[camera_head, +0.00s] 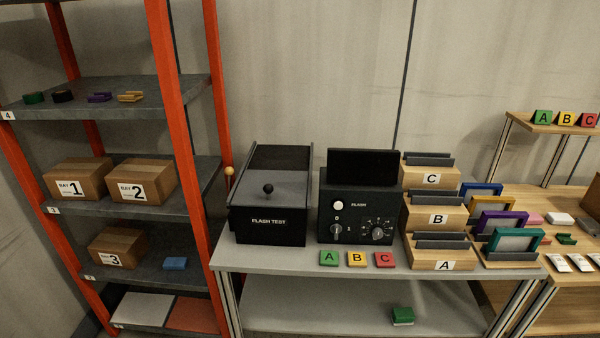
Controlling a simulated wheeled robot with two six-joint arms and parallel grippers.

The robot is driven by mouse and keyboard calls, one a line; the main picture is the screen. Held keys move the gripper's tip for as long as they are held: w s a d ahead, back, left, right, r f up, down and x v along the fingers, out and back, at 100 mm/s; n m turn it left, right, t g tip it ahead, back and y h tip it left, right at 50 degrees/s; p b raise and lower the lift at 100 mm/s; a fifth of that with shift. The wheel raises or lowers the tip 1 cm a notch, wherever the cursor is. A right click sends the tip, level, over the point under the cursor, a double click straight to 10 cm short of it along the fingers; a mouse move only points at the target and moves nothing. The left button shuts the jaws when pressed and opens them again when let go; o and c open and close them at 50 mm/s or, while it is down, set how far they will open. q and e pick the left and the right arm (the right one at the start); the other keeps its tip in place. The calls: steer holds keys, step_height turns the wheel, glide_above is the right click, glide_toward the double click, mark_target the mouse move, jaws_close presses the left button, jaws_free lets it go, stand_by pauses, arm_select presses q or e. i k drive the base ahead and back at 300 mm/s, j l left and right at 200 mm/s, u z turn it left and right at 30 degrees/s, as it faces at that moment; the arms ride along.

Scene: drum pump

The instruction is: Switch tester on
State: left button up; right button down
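The tester is a black unit (327,205) with a dark, blank screen (363,167) on top, standing on the grey table. Its front has a white round button (338,205) beside the word FLASH. Below is a rotary switch (336,231) marked 0 above and 1 to its right; its handle looks roughly upright, toward 0, but is small. A second dial (378,231) with marks around it sits to the right. Left of the unit stands a black FLASH TEST box (268,232) with a grey lid and black ball knob (268,189). Neither of my grippers is in view.
Green A (329,258), yellow B (357,259) and red C (385,259) tiles lie in front of the tester. Wooden holders (436,218) marked A, B, C stand close on its right. An orange-framed shelf (190,130) with boxes is at left.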

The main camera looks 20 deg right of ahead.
mark_target(336, 228)
steer(key=z, duration=1.2)
